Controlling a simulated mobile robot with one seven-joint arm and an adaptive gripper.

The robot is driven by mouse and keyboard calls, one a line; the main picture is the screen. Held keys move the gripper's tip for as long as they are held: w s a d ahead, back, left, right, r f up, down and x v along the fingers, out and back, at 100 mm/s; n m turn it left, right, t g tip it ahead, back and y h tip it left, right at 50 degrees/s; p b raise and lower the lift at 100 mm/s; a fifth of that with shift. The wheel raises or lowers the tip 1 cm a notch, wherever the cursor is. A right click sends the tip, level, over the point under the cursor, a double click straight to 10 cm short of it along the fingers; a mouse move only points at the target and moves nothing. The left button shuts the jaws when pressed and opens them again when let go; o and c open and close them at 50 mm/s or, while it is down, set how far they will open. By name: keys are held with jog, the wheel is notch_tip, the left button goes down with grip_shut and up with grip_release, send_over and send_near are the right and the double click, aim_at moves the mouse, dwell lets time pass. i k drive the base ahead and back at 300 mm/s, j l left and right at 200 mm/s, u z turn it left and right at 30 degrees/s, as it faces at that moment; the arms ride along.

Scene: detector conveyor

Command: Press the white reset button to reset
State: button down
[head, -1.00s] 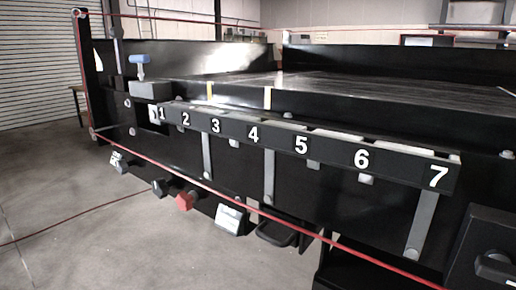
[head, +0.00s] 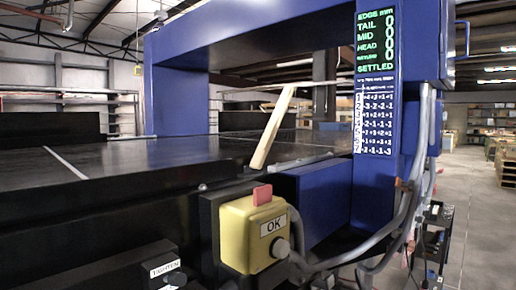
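No button marked as reset can be made out in the head view now. A yellow control box (head: 252,236) stands at the front of the conveyor, with a red button (head: 262,195) on top and a label reading OK. A round grey-white fitting (head: 281,248) sits on its front below the label; I cannot tell whether it is a button. My gripper is not in view.
A blue gantry (head: 325,205) spans the black conveyor (head: 130,160), with a green-lit display (head: 375,40) reading zeros and SETTLED. A pale wooden stick (head: 272,130) slants over the belt. A knob unit labelled TIGHTEN (head: 164,268) is lower left. Open floor lies right.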

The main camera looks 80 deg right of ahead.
aim_at(282, 249)
jog(key=z, duration=1.8)
